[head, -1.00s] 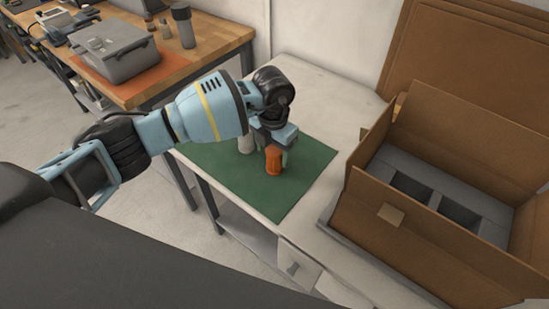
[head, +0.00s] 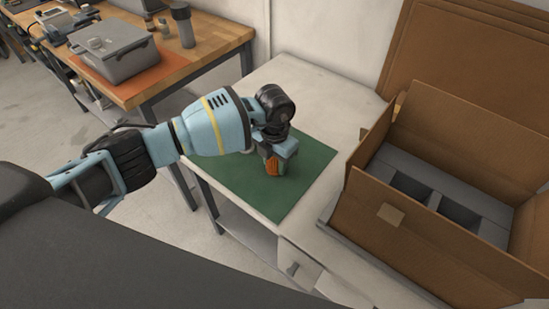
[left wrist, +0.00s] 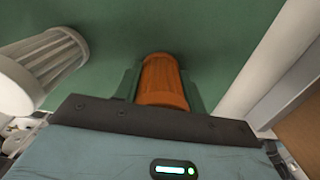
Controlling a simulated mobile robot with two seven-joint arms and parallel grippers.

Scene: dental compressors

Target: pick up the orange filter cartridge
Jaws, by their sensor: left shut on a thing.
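The orange filter cartridge (head: 272,166) is on the green mat (head: 221,176), mostly hidden by my left gripper in the head view. In the left wrist view the orange cartridge (left wrist: 162,80) sits between the two green fingers, with one on each side. My left gripper (head: 275,162) points down and is shut on the cartridge. I cannot tell whether the cartridge's base touches the mat. My right gripper is not in view.
A white ribbed cartridge (left wrist: 45,60) stands close on the left in the left wrist view. An open cardboard box (head: 400,235) with grey compartments stands to the right. A wooden bench (head: 215,45) with a grey case (head: 112,50) is at the back left.

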